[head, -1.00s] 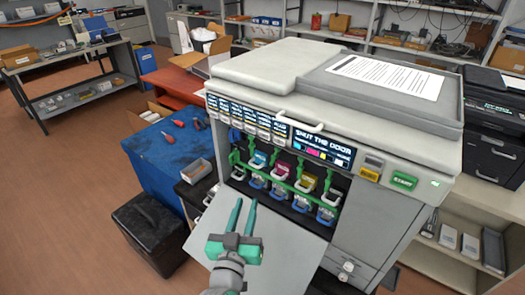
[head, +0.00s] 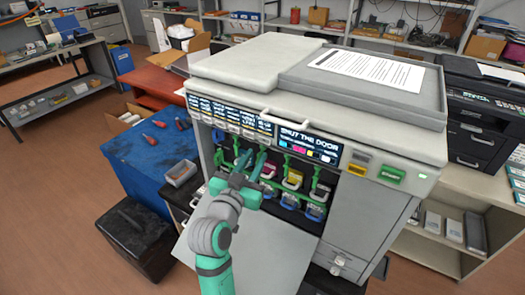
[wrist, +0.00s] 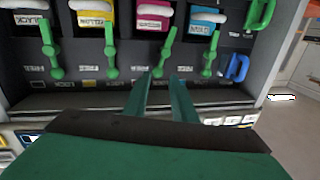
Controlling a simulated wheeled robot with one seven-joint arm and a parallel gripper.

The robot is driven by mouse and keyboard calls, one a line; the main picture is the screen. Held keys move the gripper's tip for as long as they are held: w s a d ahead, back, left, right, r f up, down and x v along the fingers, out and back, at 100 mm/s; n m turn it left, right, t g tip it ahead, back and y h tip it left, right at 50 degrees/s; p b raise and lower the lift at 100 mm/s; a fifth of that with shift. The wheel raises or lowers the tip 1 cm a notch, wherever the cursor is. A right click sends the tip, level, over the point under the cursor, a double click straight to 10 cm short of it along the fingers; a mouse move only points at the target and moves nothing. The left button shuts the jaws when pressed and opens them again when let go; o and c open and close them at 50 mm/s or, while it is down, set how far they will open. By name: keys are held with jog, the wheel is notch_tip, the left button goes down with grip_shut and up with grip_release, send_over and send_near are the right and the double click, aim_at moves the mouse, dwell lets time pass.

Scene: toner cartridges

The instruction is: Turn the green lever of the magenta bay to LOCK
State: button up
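The magenta toner cartridge (wrist: 153,16) sits in its bay in the open printer (head: 330,215). Its green lever (wrist: 166,48) stands beside it, slightly tilted in the wrist view, which shows the bays upside down. My gripper (wrist: 165,77) is open and empty. Its two fingertips lie around the line of the magenta lever's end in the wrist view; I cannot tell whether they touch it. In the head view my gripper (head: 250,162) is in front of the bays and hides part of them.
Yellow (wrist: 96,18) and cyan (wrist: 203,20) bays with similar green levers flank the magenta one closely. A blue handle (wrist: 237,67) is at the right. The printer's door (head: 250,250) is folded down below the gripper. The display (head: 309,143) reads SHUT THE DOOR.

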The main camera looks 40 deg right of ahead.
aim_at(255, 151)
jog(key=shift+x, duration=1.75)
grip_shut()
jog(key=shift+w+a+r+n+g, duration=0.15)
jog(key=shift+w+n, duration=0.1)
jog(key=shift+n, duration=0.5)
jog(key=shift+w+a+f+n+g, duration=0.15)
jog(key=shift+w+n, duration=0.1)
jog(key=shift+n, duration=0.5)
jog(key=shift+d+r, duration=0.1)
jog(key=shift+r, duration=0.05)
grip_release()
